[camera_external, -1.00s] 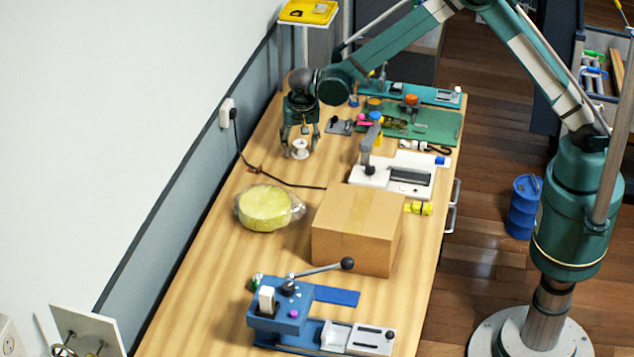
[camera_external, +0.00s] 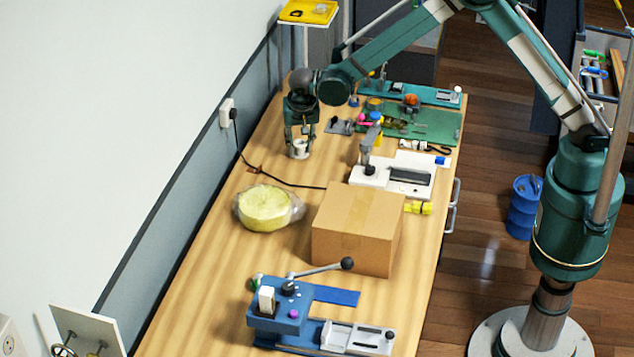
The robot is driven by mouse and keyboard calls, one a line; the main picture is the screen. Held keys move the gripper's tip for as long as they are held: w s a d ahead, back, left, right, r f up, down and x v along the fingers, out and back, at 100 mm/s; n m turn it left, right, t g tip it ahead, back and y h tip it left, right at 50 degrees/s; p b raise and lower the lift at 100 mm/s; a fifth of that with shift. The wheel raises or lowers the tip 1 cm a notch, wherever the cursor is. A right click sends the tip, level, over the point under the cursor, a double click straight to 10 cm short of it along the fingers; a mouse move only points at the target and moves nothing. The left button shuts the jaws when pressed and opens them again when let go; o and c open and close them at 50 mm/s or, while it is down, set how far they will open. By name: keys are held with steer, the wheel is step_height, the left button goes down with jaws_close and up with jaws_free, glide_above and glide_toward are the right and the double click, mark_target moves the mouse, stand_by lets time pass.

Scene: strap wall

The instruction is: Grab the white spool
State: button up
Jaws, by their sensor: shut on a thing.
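The white spool (camera_external: 299,151) stands on the wooden bench top, left of the white device with the grey lever. My gripper (camera_external: 299,146) points down over it, with its fingers closed on the spool from both sides. The fingers hide part of the spool's sides and top. The spool appears to be at bench level; I cannot tell whether it touches the bench.
A white device (camera_external: 392,178) stands to the right, with a cardboard box (camera_external: 357,229) and a yellow wrapped roll (camera_external: 266,208) nearer the camera. A black cable (camera_external: 262,172) runs across the bench from the wall socket (camera_external: 227,112). A green mat (camera_external: 432,124) lies behind right.

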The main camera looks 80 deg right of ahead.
steer(key=shift+r, duration=0.1)
step_height(320, 180, up, 10)
stand_by(0.7)
